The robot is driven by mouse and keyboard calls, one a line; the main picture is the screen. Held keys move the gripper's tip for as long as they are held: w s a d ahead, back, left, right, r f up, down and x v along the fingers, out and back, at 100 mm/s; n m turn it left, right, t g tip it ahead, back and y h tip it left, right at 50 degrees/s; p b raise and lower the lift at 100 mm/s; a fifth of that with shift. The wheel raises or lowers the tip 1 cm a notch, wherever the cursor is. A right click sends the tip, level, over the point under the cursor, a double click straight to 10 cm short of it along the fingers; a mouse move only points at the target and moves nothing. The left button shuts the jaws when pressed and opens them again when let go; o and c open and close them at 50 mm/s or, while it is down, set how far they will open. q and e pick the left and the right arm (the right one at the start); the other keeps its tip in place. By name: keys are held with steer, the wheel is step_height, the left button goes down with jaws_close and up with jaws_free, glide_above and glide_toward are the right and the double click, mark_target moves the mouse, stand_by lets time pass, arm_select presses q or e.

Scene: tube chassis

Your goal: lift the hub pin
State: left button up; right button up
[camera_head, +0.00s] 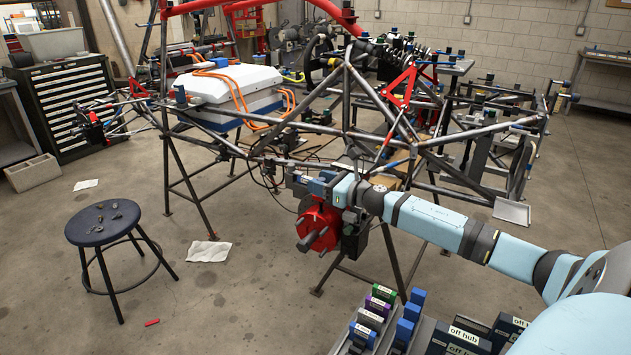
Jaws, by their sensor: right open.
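A red hub (318,228) with several grey studs is mounted at the near corner of the tube chassis (345,110). My right gripper (297,179) is at the end of the pale blue arm that comes in from the right. It is just above the hub, close to the chassis tubes, with its jaws open. I cannot tell whether it touches anything there. The hub pin is too small or too hidden for me to make out. My left gripper is not in view.
A dark round stool (103,222) with small parts stands at left. A bench rack (365,325) with blue, green and purple-topped blocks and dark "off hub" bins (465,335) is at the bottom. A white sheet (208,251) lies on otherwise mostly clear floor.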

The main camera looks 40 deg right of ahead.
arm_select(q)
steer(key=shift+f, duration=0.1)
arm_select(e)
steer(key=shift+x, duration=0.85)
jaws_close()
step_height(320, 180, up, 2)
steer(key=shift+d+r+p, duration=0.1)
steer(key=shift+r+p, duration=0.05)
steer(key=shift+p, duration=0.55)
jaws_free()
steer(key=shift+r, duration=0.1)
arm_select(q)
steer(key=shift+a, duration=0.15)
